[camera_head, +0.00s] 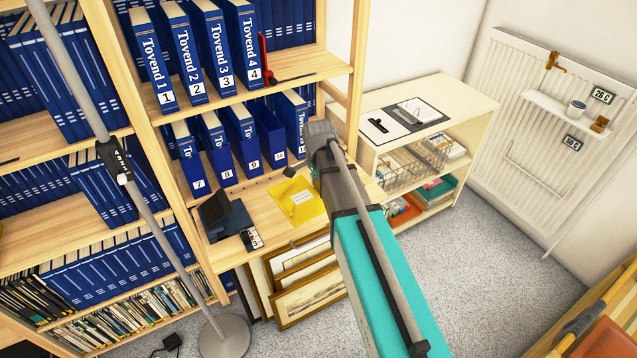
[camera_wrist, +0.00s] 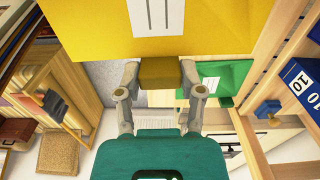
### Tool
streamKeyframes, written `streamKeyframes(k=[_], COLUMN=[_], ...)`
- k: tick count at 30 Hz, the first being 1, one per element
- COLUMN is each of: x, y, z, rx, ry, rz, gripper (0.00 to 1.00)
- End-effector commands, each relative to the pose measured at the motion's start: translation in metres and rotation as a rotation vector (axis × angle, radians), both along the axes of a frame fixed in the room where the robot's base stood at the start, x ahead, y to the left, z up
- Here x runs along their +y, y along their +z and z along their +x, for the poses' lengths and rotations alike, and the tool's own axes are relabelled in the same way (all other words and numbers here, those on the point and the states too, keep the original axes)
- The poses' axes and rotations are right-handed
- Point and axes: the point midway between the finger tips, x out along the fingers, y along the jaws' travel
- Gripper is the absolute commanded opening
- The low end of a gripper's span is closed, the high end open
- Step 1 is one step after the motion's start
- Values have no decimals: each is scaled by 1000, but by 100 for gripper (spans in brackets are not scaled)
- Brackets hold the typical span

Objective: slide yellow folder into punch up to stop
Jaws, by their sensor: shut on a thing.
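The yellow folder (camera_head: 298,201) is at the wooden shelf's work surface in the head view, with a pale label on its face. It fills the top of the wrist view (camera_wrist: 225,25). In the head view my arm hides most of the gripper. The dark punch (camera_head: 230,220) stands on the surface to the left of the folder. A narrow gap shows between them in the head view. The punch cannot be made out in the wrist view.
Blue numbered binders (camera_head: 241,135) stand on the shelves behind. A small grey device (camera_head: 251,239) lies in front of the punch. Framed prints (camera_head: 308,285) lean below the surface. A floor stand (camera_head: 150,215) rises at the left. A green item (camera_wrist: 225,75) shows in the wrist view.

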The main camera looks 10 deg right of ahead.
Motion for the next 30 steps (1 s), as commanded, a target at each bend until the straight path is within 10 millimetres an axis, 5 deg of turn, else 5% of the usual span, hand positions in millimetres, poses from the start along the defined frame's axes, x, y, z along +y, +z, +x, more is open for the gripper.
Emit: streamKeyframes(k=[17, 30], x=[13, 100], y=[-5, -32], z=[13, 75], rx=[0, 0], ry=[-3, -38], rz=[0, 0], gripper=[3, 3])
